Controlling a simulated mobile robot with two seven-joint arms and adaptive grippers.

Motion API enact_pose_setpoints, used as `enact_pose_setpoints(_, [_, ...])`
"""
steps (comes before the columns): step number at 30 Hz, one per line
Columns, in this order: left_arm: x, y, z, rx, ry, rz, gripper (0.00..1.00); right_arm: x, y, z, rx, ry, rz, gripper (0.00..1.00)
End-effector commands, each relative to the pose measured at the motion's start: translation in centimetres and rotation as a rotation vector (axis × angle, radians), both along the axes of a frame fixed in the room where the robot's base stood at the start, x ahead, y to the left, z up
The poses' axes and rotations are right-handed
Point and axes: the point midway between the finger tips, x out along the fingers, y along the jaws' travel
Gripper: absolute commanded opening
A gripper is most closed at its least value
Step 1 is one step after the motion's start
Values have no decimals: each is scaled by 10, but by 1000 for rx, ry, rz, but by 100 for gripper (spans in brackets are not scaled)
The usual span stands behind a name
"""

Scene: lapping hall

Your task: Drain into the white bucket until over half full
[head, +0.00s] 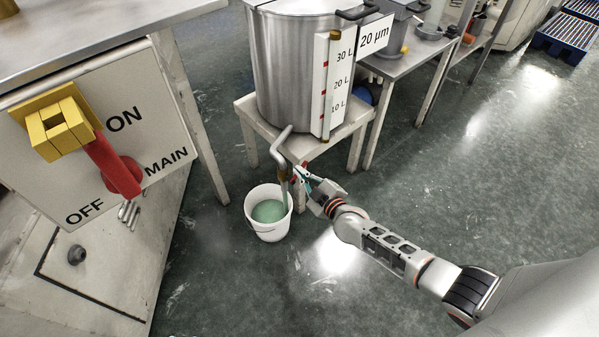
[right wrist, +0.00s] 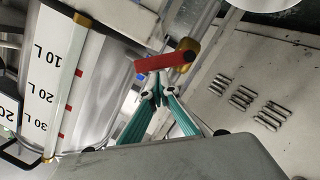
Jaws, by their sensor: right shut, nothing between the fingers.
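The white bucket (head: 271,234) stands on the floor below the drain pipe (head: 280,152) of the steel tank (head: 290,75). Green liquid (head: 269,211) lies in it below the rim; its exact level is hard to judge. A thin green stream (head: 285,197) seems to run from the outlet into the bucket. The red valve handle (right wrist: 168,62) with its brass body (right wrist: 187,55) shows in the right wrist view. My right gripper (head: 303,174) is shut and empty, its fingertips (right wrist: 155,88) close to the handle; contact cannot be told. My left gripper is not in view.
The tank sits on a low stand (head: 246,112) and carries a level gauge (head: 326,90) marked 10 to 30 L. A cabinet with a red and yellow main switch (head: 108,163) stands at left.

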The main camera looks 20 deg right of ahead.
Motion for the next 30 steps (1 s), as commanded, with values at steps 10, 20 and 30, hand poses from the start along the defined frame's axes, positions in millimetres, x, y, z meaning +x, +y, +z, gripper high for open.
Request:
enact_pose_setpoints(10, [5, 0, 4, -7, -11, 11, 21, 1, 0, 2, 1, -2, 0, 0])
enact_pose_setpoints(20, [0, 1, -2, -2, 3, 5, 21, 2, -3, 0, 55, 19, 1, 0])
enact_pose_setpoints(30, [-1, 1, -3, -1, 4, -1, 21, 2, -7, -3, 110, 40, 0, 0])
